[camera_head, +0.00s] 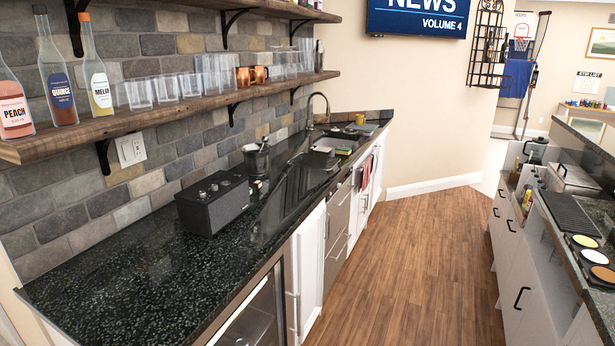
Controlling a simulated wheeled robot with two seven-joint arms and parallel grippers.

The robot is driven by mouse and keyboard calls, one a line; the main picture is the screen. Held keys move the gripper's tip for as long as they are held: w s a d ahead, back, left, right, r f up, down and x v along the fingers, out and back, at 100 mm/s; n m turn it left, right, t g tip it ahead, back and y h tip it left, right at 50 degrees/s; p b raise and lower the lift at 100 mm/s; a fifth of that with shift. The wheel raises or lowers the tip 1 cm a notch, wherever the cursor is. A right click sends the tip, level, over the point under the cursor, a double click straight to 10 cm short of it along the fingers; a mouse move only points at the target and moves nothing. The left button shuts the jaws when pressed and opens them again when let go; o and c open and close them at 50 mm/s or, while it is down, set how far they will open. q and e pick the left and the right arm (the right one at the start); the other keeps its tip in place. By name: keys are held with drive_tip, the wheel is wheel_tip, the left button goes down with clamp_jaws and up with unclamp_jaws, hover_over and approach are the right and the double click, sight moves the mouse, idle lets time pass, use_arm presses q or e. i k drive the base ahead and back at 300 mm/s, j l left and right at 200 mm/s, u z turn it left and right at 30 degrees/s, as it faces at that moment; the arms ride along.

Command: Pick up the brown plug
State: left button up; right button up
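I cannot make out a brown plug for certain in the head view. Some small items (258,186) sit on the dark counter (120,290) between the black speaker box and the grey pot, too small to identify. Neither of my grippers is in view.
The black speaker box (213,203) and grey pot (256,160) stand against the brick wall. The sink (334,142) and tall faucet (312,108) are farther back. A wooden shelf (180,115) with bottles overhangs the counter. The near counter is bare; wooden floor (420,265) is clear.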

sight(256, 184)
drive_tip(key=i+l+z, duration=0.2)
drive_tip(key=i+z, duration=0.15)
drive_tip(key=i, duration=0.15)
drive_tip(key=i+z, duration=0.35)
drive_tip(key=i, duration=0.2)
drive_tip(key=i+j+z, duration=0.1)
drive_tip(key=i+z, duration=0.25)
drive_tip(key=i, duration=0.15)
drive_tip(key=i+l+u, duration=0.1)
drive_tip(key=i+u, duration=0.15)
drive_tip(key=i+l+u, duration=0.25)
drive_tip(key=i, duration=0.2)
drive_tip(key=i+l+u, duration=0.1)
drive_tip(key=u, duration=0.35)
drive_tip(key=l+u, duration=0.4)
drive_tip(key=i+l+u, duration=0.1)
drive_tip(key=l+u, duration=0.15)
drive_tip(key=u, duration=0.2)
drive_tip(key=l+u, duration=0.25)
drive_tip(key=u, duration=0.2)
drive_tip(key=l+u, duration=0.4)
drive_tip(key=j, duration=0.1)
